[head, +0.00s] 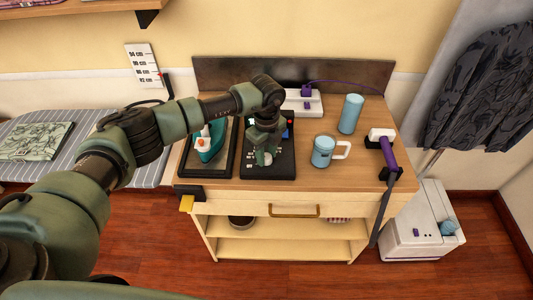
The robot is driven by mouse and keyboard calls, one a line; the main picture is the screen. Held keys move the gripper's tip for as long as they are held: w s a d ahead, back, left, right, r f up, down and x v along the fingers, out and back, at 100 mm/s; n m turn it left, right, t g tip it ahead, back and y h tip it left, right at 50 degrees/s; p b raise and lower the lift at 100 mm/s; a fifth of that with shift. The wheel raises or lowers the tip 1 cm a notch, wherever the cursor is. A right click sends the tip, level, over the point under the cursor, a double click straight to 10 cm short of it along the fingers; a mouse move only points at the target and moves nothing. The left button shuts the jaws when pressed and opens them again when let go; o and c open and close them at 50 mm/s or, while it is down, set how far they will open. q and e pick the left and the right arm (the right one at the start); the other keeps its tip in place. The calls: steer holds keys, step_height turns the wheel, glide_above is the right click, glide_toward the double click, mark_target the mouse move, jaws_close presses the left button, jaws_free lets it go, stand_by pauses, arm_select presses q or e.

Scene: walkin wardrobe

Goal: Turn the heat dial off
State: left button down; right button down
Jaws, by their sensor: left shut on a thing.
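A black control panel (285,168) lies on the wooden cabinet top, with small pale markings, a blue patch and a red spot near its far right corner. My left arm reaches in from the left, and my left gripper (263,158) points down onto the middle of this panel. The gripper is shut on the heat dial, which its fingers and wrist hide almost wholly, so the dial's setting cannot be read. My right gripper is not in view.
A teal iron (211,142) rests on a dark tray left of the panel. To the right stand a light-blue mug (322,151), a blue cylinder (350,114) and a purple-handled tool (387,152). A white power strip (302,103) lies behind. The cabinet's front right top is clear.

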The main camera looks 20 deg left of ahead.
mark_target(266, 156)
arm_select(q)
steer(key=shift+w+r, duration=0.15)
stand_by(0.3)
steer(key=c, duration=1)
jaws_free()
step_height(266, 156, up, 6)
steer(key=shift+r+b, duration=0.25)
steer(key=shift+b, duration=0.8)
steer(key=shift+r, duration=0.6)
